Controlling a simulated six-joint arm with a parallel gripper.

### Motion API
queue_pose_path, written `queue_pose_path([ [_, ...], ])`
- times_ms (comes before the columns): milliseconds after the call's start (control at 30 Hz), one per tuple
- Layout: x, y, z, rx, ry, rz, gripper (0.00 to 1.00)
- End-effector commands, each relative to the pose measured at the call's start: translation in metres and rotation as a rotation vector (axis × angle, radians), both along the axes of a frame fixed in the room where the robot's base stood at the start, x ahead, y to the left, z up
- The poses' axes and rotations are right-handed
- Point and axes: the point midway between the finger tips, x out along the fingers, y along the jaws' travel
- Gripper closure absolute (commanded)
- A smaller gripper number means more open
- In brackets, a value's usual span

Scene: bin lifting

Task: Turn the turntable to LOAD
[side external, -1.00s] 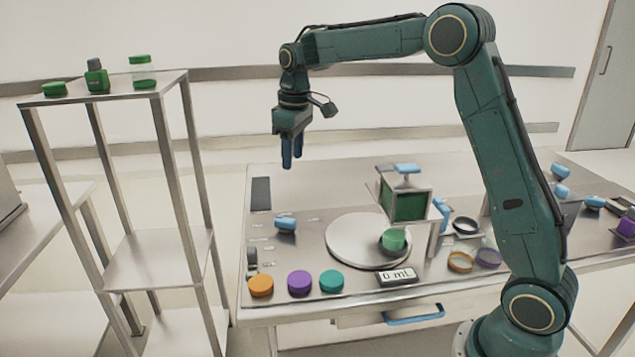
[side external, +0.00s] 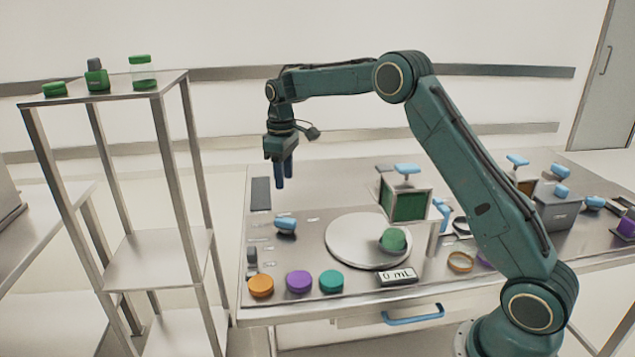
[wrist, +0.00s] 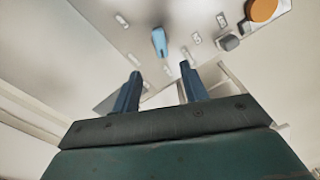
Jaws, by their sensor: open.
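The turntable (side external: 340,243) is a pale round plate set in the steel bench, with a green round object (side external: 393,239) on its right part. A blue-handled knob (side external: 286,225) stands left of the turntable, among small labels too small to read; it also shows in the wrist view (wrist: 159,42), ahead of the fingers. My gripper (side external: 283,184) points down with its fingers apart and empty. It hangs above the bench's left part, over the blue knob's area and clear of it. In the wrist view the two blue fingertips (wrist: 160,72) stand apart with nothing between them.
Orange (side external: 261,286), purple (side external: 299,282) and teal (side external: 331,281) round pieces line the front edge, beside a "0 mL" display (side external: 398,276). A green-fronted box (side external: 405,205) stands behind the turntable. A tall shelf (side external: 130,85) with green-capped items stands left.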

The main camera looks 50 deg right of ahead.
Motion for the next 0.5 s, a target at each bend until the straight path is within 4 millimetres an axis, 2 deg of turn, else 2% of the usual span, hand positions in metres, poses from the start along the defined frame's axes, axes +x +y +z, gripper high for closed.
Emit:
queue_pose_path([
  [500, -0.001, 0.000, -0.071, 0.000, 0.002, 0.000, 0.56],
])
